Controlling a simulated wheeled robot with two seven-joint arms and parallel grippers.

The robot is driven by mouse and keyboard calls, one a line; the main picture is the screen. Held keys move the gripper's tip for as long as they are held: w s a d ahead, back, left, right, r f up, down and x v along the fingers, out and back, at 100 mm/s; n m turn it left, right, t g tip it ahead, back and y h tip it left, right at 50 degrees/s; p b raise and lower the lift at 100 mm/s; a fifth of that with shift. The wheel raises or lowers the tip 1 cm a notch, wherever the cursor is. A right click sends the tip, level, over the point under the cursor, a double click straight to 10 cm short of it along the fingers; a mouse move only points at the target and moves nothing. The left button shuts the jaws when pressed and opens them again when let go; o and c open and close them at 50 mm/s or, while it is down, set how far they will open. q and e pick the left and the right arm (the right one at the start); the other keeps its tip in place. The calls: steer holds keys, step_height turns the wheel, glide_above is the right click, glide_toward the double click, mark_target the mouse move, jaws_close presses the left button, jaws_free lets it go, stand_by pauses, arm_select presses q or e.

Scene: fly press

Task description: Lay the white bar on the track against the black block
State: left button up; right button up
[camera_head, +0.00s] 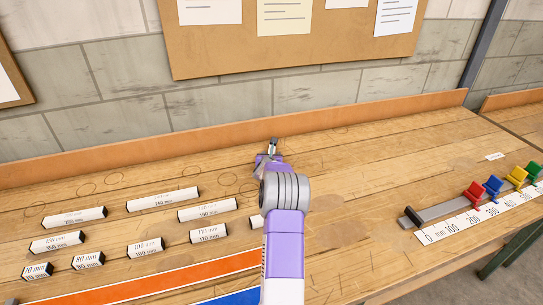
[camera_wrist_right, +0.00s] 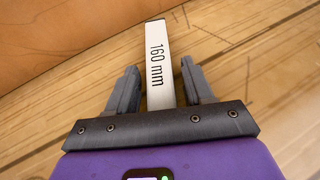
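A white bar marked 160 mm (camera_wrist_right: 158,60) lies between the fingers of my right gripper (camera_wrist_right: 160,82) in the right wrist view. The fingers are open, with a narrow gap on each side of the bar. In the head view my right gripper (camera_head: 271,153) is low over the far middle of the table and largely hides that bar. The grey track (camera_head: 450,206) is at the right of the table, with the black block (camera_head: 412,216) at its left end. My left gripper is out of view.
Several other white bars (camera_head: 163,199) with black ends lie on the left. Red (camera_head: 474,193), blue (camera_head: 493,187), yellow and green pieces stand along the track, beside a millimetre scale (camera_head: 452,230). An orange back ledge (camera_head: 120,155) runs behind. The table between arm and track is clear.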

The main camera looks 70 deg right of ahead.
jaws_close()
steer(key=shift+r, duration=0.1)
